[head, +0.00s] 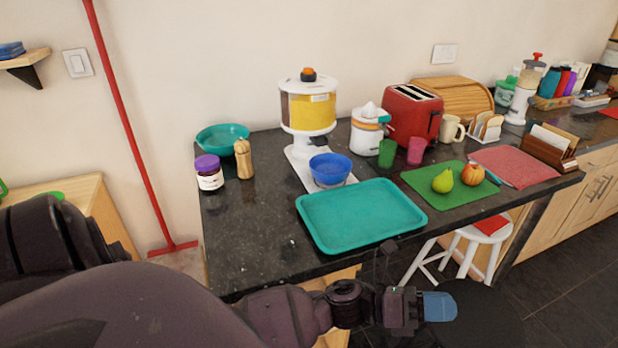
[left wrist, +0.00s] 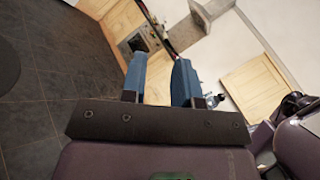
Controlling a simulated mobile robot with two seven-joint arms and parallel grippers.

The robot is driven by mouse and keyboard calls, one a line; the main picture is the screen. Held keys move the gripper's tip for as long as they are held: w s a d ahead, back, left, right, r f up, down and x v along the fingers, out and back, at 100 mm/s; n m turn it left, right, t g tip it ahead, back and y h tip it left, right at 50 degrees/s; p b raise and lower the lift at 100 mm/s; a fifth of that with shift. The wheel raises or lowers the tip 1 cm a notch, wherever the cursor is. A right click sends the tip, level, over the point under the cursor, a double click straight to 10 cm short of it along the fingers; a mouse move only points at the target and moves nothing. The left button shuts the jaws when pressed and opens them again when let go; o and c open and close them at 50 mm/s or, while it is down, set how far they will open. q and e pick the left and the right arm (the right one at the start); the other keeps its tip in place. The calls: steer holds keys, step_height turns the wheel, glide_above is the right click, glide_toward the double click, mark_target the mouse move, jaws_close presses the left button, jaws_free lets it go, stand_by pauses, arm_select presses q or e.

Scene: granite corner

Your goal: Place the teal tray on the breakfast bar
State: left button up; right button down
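The teal tray (head: 362,214) lies flat on the dark speckled counter (head: 250,248), close to its front edge, in the head view. It is empty and nothing touches it from above. My left gripper (head: 440,306) is below and to the right of the tray in the picture, in front of the counter and apart from the tray. In the left wrist view, its two blue fingers (left wrist: 160,78) stand apart with nothing between them. My right gripper is in neither view. I cannot tell whether this counter is the breakfast bar.
A blue bowl (head: 329,168) under the cereal dispenser (head: 308,115) stands just behind the tray. A green board (head: 424,187) with a pear and an apple lies to its right. A white stool (head: 482,232) stands at the front.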

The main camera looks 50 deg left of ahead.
arm_select(q)
steer(key=s+a+f+m+y, duration=0.7)
steer(key=f+m, duration=0.3)
steer(key=m, duration=0.7)
steer(key=s+a+f+m+y, duration=0.7)
steer(key=a+f+m+y, duration=0.3)
steer(key=m, duration=0.7)
steer(key=shift+s+f+m+y, duration=0.3)
steer(key=shift+f+m, duration=0.1)
steer(key=shift+f, duration=0.1)
steer(key=shift+w, duration=0.15)
